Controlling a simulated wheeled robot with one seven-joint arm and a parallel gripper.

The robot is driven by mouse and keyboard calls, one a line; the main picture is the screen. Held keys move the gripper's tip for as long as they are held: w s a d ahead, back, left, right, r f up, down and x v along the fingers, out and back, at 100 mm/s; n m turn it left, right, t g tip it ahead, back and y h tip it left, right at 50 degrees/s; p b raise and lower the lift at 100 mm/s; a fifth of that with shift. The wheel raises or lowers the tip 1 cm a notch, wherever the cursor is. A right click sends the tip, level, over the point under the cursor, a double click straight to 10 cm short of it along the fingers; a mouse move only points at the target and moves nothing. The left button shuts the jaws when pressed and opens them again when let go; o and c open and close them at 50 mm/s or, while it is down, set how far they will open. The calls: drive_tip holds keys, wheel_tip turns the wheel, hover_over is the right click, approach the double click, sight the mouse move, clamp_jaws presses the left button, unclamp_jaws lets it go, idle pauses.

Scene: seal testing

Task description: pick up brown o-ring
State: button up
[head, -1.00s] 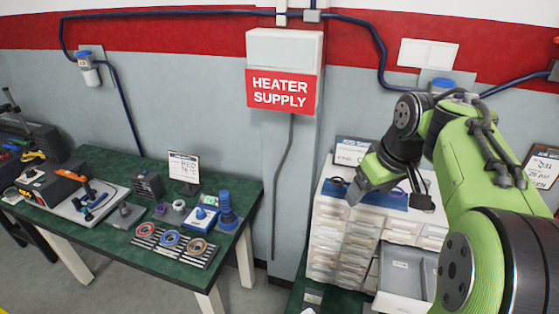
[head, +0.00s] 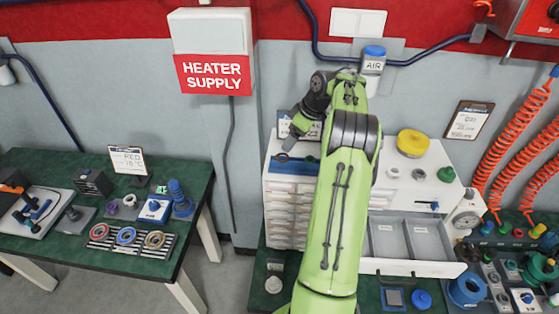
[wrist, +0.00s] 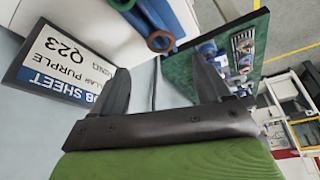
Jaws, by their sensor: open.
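The brown o-ring (head: 155,240) lies at the right end of a row of rings on a dark slatted rack on the left green table. A blue ring (head: 126,235) and a red ring (head: 99,232) lie to its left. My gripper (head: 287,146) is over the white drawer cabinet, well to the right of and apart from the o-ring. In the wrist view my gripper (wrist: 158,65) is open, with nothing seen between its fingers. The green table shows beyond the fingers there, but I cannot pick out the brown o-ring.
The white drawer cabinet (head: 284,192) stands under my arm, with an open drawer (head: 397,258). A job sheet (wrist: 65,62) is close to the gripper in the wrist view. The heater supply box (head: 213,60) hangs between table and cabinet. Blue tubes (wrist: 160,40) are near the fingers.

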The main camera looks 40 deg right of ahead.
drive_tip(key=x, duration=0.3)
drive_tip(key=shift+d, duration=0.1)
drive_tip(key=x, duration=0.5)
drive_tip(key=c, duration=1.1)
